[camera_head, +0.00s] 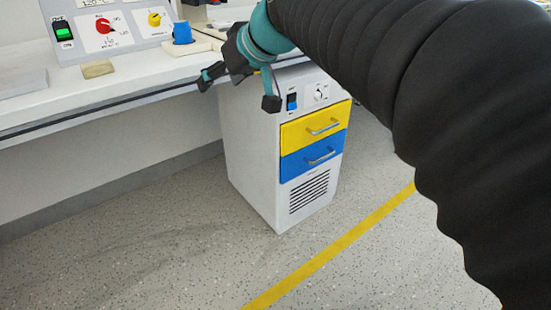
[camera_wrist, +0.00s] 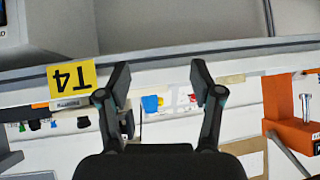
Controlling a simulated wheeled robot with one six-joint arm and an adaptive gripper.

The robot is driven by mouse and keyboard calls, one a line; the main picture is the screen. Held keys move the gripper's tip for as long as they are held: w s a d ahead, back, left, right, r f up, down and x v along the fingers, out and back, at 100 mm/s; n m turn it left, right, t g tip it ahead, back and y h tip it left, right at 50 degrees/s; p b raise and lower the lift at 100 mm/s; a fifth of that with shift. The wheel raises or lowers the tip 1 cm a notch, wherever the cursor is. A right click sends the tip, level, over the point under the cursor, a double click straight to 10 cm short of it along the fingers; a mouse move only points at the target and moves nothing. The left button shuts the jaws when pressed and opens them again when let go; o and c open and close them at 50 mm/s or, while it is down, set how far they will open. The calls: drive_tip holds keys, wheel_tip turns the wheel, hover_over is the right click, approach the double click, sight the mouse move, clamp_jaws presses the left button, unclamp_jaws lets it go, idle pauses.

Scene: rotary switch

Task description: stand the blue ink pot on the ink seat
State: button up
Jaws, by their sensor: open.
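The blue ink pot (camera_head: 182,33) stands upright at the back of the white bench, right of the control panel. It also shows small in the wrist view (camera_wrist: 151,103), seen between my fingers. A pale, low plate (camera_head: 192,48) lies at its foot; I cannot tell whether this is the ink seat or whether the pot rests on it. My gripper (camera_head: 240,89) is open and empty, right of the pot and nearer the camera, in front of the bench edge. Both fingers show spread apart in the wrist view (camera_wrist: 160,81).
The control panel (camera_head: 110,28) carries a green-lit switch, a red knob and a yellow knob. A tan block (camera_head: 98,69) lies before it. A cabinet (camera_head: 260,150) with yellow and blue drawers stands below my gripper. An orange fixture (camera_wrist: 292,125) is at right in the wrist view.

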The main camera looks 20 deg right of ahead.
drive_tip(key=s+d+f+m+g+h, duration=0.1)
drive_tip(key=s+d+f+m+h, duration=0.1)
drive_tip(key=s+f, duration=0.8)
drive_tip(key=s+d+f+m+g+h, duration=0.1)
drive_tip(key=s+d+f+g+h, duration=0.1)
drive_tip(key=s+f, duration=0.8)
drive_tip(key=shift+s+d+f+m+h, duration=0.3)
drive_tip(key=shift+s+m+h, duration=0.1)
drive_tip(key=shift+s, duration=0.45)
